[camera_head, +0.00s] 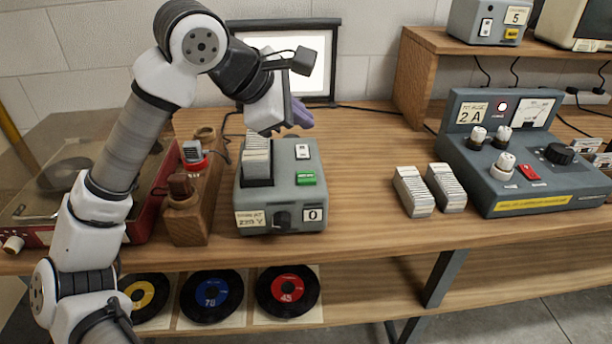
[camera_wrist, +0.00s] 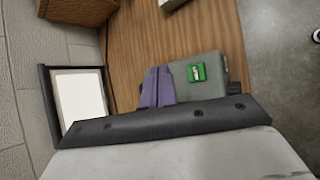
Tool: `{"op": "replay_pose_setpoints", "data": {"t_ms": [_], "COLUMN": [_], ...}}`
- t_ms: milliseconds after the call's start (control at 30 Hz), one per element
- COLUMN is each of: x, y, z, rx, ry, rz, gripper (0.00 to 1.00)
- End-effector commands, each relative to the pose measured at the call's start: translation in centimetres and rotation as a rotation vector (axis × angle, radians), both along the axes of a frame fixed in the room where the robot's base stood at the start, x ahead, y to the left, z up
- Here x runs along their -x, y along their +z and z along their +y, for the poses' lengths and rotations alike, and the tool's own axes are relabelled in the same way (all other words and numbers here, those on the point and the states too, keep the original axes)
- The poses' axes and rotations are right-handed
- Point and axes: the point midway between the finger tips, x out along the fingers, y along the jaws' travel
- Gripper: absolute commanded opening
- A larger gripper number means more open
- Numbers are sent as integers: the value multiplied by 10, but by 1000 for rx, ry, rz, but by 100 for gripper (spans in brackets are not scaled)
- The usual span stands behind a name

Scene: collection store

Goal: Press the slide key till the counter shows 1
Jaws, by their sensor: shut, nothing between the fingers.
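The grey slide projector (camera_head: 308,168) stands on the wooden bench, with a row of slides (camera_head: 257,157) in its top. A green key (camera_head: 306,178) sits on its top, with a white rocker switch (camera_head: 302,151) behind it. The counter (camera_head: 313,214) on its front shows 0, next to a dark knob (camera_head: 282,218). My gripper (camera_head: 300,114) is shut and empty, above the back of the projector. In the wrist view its purple fingers (camera_wrist: 157,87) lie beside the green key (camera_wrist: 197,72) in the picture, apart from it. The counter is hidden there.
Two slide stacks (camera_head: 413,191) (camera_head: 446,187) stand right of the projector. A blue-grey control box (camera_head: 525,160) is further right. A wooden block holder (camera_head: 192,220) and red record player (camera_head: 143,225) are left. A framed screen (camera_head: 334,65) stands behind.

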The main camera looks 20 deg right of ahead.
Motion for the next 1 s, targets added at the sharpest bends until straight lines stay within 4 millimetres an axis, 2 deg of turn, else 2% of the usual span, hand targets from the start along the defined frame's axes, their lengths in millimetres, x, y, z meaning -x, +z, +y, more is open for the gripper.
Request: {"op": "replay_pose_setpoints", "data": {"t_ms": [533,700,1000], "x": [0,0,0], "y": [-74,-83,-82], "z": [0,0,0], "rx": [1,1,1], "ry": [1,1,0], "rz": [0,-1,0], "gripper": [0,0,0]}}
